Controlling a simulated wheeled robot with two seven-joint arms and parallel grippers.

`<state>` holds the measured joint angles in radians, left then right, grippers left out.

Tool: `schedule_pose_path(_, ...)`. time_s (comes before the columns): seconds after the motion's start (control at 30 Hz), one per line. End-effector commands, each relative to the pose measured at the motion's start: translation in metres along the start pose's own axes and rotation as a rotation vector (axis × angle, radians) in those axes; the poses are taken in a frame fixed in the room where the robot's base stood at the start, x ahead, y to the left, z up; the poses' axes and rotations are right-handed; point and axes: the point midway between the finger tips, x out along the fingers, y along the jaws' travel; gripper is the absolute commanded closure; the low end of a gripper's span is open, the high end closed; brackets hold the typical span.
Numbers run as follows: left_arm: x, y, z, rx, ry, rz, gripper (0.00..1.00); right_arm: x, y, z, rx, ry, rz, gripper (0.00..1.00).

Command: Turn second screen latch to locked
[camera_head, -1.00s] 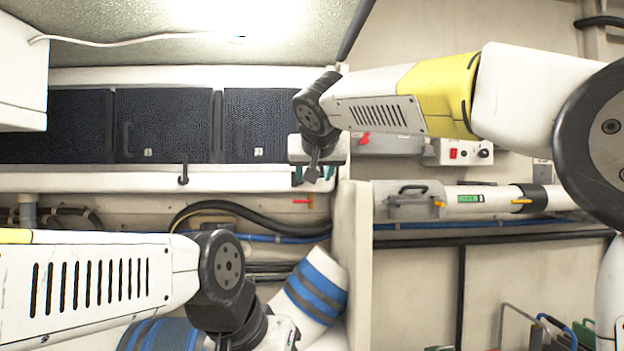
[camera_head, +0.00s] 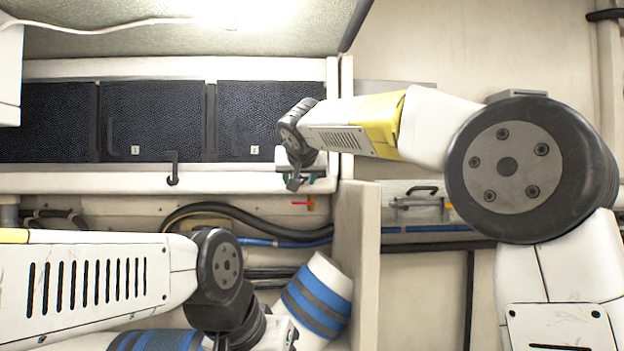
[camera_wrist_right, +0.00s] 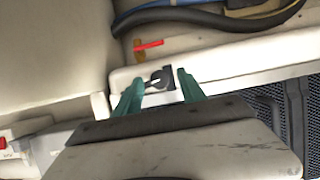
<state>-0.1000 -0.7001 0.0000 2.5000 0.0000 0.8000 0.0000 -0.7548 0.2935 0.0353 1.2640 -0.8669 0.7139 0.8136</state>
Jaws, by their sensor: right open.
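Dark mesh screens (camera_head: 150,118) sit in a white frame in the head view. One black latch (camera_head: 172,168) stands upright at the lower sill, left of my right arm. My right gripper (camera_head: 306,180) is at the sill's right end; its wrist hides much of that area. In the right wrist view its green fingers (camera_wrist_right: 160,78) are apart, on either side of a small black and grey latch (camera_wrist_right: 163,79) on the white sill. I cannot tell whether they touch it. My left arm is low at the left; its fingers are out of view.
A red-handled valve (camera_head: 303,203) is just below the sill and shows in the right wrist view (camera_wrist_right: 149,46). Black and blue hoses (camera_head: 250,225) run beneath. A blue-striped white cylinder (camera_head: 318,297) leans near my left arm. A pale partition (camera_head: 357,265) stands to the right.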

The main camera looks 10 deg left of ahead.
Motion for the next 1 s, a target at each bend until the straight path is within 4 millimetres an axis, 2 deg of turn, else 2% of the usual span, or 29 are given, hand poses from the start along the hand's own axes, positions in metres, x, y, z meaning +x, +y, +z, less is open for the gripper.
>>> schedule_pose_path(0.3,0.0000,0.0000,0.0000,0.000,0.000,0.000,0.64,0.0031,0.0004,-0.0002,0.000,0.000,0.000,0.54)
schedule_pose_path(0.53,0.0000,0.0000,0.0000,0.000,0.000,0.000,0.64,0.0030,0.0003,-0.0001,0.000,0.000,0.000,0.99)
schedule_pose_path(1.0,0.0000,0.0000,0.0000,0.000,0.000,0.000,0.64,0.0028,0.0002,0.0000,0.000,0.000,0.000,1.00)
